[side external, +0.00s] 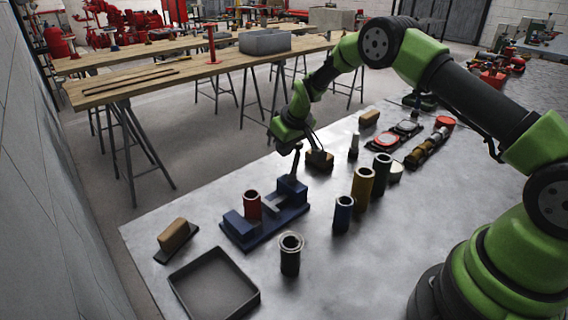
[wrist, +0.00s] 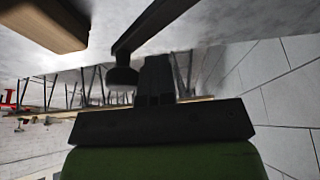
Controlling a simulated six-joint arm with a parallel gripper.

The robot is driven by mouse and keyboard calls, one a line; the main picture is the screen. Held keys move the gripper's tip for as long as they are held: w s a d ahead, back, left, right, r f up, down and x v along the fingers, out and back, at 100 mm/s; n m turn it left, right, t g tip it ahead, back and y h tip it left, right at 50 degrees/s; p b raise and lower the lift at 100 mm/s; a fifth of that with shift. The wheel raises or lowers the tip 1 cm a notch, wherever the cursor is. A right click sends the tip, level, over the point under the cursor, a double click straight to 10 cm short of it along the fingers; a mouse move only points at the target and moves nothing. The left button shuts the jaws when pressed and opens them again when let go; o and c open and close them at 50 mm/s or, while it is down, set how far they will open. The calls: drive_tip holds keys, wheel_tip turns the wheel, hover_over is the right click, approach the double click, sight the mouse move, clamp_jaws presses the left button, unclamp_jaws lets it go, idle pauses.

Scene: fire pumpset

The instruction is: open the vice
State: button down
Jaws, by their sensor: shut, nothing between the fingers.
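The blue vice (side external: 239,227) stands on the metal table, with a red cylinder (side external: 253,207) upright at its jaws. The vice's dark handle (side external: 295,164) rises from its right end and has a round knob at the top. My gripper (side external: 314,141) is beside the top of this handle in the side view, partly hidden by my green wrist. In the wrist view my gripper's dark fingers (wrist: 156,76) are together and empty. A dark bar with a round end (wrist: 122,77), seemingly the handle, shows just left of them. I cannot tell whether they touch.
A brown block (side external: 320,160) sits right of the handle; a brown block also shows in the wrist view (wrist: 45,24). An empty tray (side external: 178,286) lies front left.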

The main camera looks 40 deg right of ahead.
sight(302, 147)
drive_tip(key=shift+d+r, duration=0.15)
drive_tip(key=shift+d, duration=0.25)
drive_tip(key=shift+s+d, duration=0.45)
drive_tip(key=shift+d, duration=0.25)
drive_tip(key=shift+s, duration=0.15)
drive_tip(key=shift+s+d+f, duration=0.2)
drive_tip(key=shift+s+d, duration=0.05)
drive_tip(key=shift+s, duration=0.5)
drive_tip(key=shift+s+d, duration=0.1)
drive_tip(key=shift+s, duration=0.1)
drive_tip(key=shift+r, duration=0.1)
